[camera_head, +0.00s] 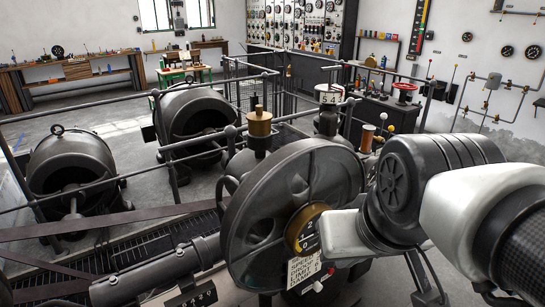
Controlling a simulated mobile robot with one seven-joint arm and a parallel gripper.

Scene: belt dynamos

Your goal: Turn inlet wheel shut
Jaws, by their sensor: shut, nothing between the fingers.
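My arm (400,190) reaches in from the right, in front of and below the red wheel. A white block of my arm (343,234) lies over the right edge of a large dark flywheel (275,215). My gripper's fingers do not show. I see no contact between my arm and the red wheel.
A brass dial (306,228) and a white placard (303,270) sit at the flywheel's front. Dark railings (170,143) cross the middle. Two round dynamos (72,165) stand at left. Pipes and gauges (494,80) line the right wall. Open floor (105,125) lies behind the dynamos.

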